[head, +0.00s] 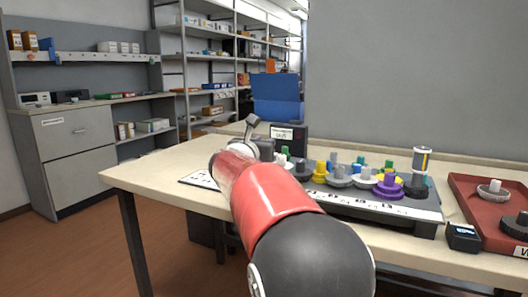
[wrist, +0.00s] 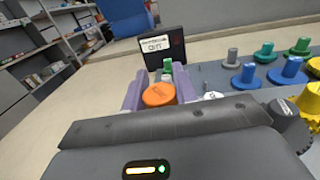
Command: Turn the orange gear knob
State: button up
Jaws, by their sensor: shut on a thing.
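The orange gear knob (wrist: 159,94) shows in the wrist view between the two light purple fingers of my gripper (wrist: 159,84). The fingers are shut on it, one on each side. In the head view my red and black arm hides the knob, and the gripper's fingers cannot be made out there. The knob is at the left end of a dark gear panel (head: 385,207) on the table. A green knob (wrist: 167,66) stands just behind the orange one.
A black box with a white label (head: 289,138) stands behind the knob. Several grey, yellow, blue and purple gears crowd the panel to the right. A cylinder (head: 421,162) stands on the panel's right end. A red tray (head: 468,197) lies farther right. The table's left part (head: 150,176) is bare.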

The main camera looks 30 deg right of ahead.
dwell(0.3)
jog(key=o, duration=1)
jog(key=shift+c, duration=0.2)
jog(key=shift+a, duration=0.1)
jog(key=v, duration=0.7)
jog(key=shift+s+a+b, duration=0.2)
jog(key=shift+s+b, duration=0.1)
jog(key=shift+b, duration=0.1)
